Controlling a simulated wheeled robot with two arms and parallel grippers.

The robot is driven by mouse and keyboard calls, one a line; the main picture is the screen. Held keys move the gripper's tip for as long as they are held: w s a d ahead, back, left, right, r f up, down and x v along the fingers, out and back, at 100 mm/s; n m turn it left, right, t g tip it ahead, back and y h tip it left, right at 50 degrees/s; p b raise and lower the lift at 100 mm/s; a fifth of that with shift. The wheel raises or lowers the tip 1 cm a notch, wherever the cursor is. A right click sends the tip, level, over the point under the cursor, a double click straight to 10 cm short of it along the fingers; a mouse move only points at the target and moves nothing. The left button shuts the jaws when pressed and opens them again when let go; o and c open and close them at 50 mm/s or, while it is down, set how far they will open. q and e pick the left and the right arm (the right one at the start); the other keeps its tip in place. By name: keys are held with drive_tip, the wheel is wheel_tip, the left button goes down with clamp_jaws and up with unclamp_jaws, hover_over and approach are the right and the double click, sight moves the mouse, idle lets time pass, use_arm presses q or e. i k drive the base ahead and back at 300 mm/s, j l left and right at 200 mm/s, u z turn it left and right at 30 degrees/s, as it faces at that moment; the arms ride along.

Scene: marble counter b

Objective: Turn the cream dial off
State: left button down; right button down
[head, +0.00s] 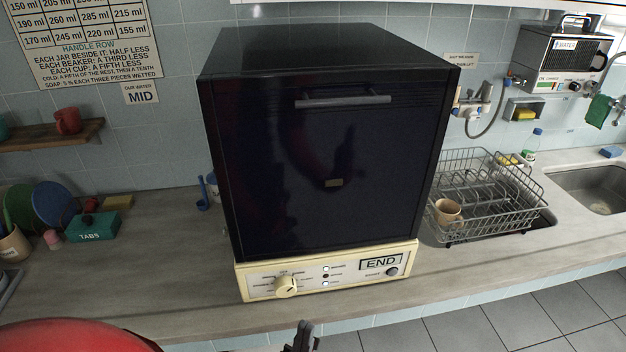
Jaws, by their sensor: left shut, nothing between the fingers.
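The cream dial (286,286) sits at the left of the cream control panel (312,281) under a large black machine (330,150) with a shut front door. Small marks ring the dial, but they are too small to read, and I cannot tell its exact setting. A display on the panel (381,262) reads END. My left gripper (302,334) shows at the bottom edge, below and slightly right of the dial. It is shut and empty, with a visible gap to the dial in the picture. My right gripper is not in view.
A round button (391,271) and small indicator lights (326,275) share the panel. The door handle (343,101) is high above. A wire dish rack (487,195) with a tan cup (447,211) stands to the right. A teal TABS box (92,227) is at left.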

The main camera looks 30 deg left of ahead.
sight(284, 287)
drive_tip(key=u, duration=0.75)
drive_tip(key=k+j, duration=0.15)
drive_tip(key=k, duration=0.15)
